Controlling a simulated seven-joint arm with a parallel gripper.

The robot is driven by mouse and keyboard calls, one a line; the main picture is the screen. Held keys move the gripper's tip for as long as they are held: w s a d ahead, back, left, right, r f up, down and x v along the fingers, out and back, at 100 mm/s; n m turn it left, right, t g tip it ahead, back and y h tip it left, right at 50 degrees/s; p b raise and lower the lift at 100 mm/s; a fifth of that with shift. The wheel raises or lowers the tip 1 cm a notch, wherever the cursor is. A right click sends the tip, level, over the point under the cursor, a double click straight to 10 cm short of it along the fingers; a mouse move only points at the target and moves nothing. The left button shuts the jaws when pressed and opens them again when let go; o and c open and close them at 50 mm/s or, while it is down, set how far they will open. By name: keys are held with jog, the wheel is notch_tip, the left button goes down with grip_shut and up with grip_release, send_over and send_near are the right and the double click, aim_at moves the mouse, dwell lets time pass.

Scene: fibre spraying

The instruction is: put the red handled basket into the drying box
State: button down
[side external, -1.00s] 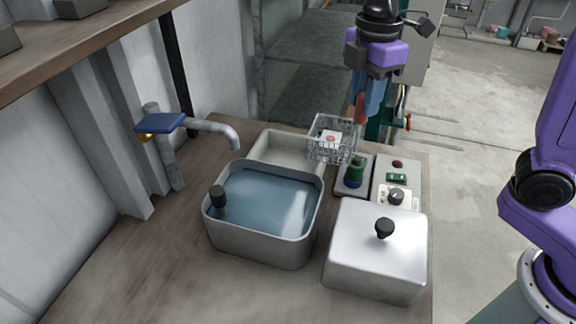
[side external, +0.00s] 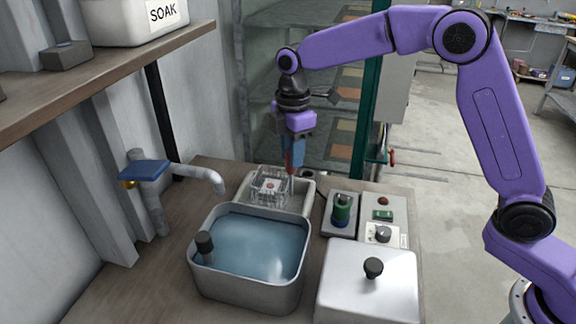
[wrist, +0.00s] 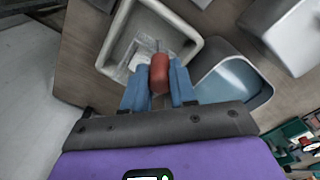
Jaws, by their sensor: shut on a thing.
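My gripper (side external: 290,165) is shut on the red handle (wrist: 158,75) of a wire basket (side external: 270,187). The handle stands between my two blue fingers in the wrist view. The basket holds a small white piece with a red mark. It is over or inside the pale open tray (side external: 307,188) behind the water basin; I cannot tell whether it touches the tray's floor. The tray also shows in the wrist view (wrist: 190,52). No label names the drying box. A closed silver box (side external: 366,283) with a black knob stands at front right.
A grey basin (side external: 245,293) of blue water stands in front of the tray, with a tap (side external: 200,174) to the left. A green-topped device (side external: 341,212) and a control panel (side external: 383,217) stand to the right. A shelf (side external: 120,75) with a SOAK tub overhangs the upper left.

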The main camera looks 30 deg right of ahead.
aim_at(288, 167)
jog(key=shift+w+a+f, duration=0.15)
jog(key=shift+w+f, duration=0.2)
jog(key=shift+f, duration=0.1)
jog(key=shift+w+f, duration=0.15)
jog(key=shift+f, duration=1.7)
jog(key=c, duration=0.9)
grip_release()
notch_tip(288, 167, up, 12)
jog(key=shift+r, duration=0.15)
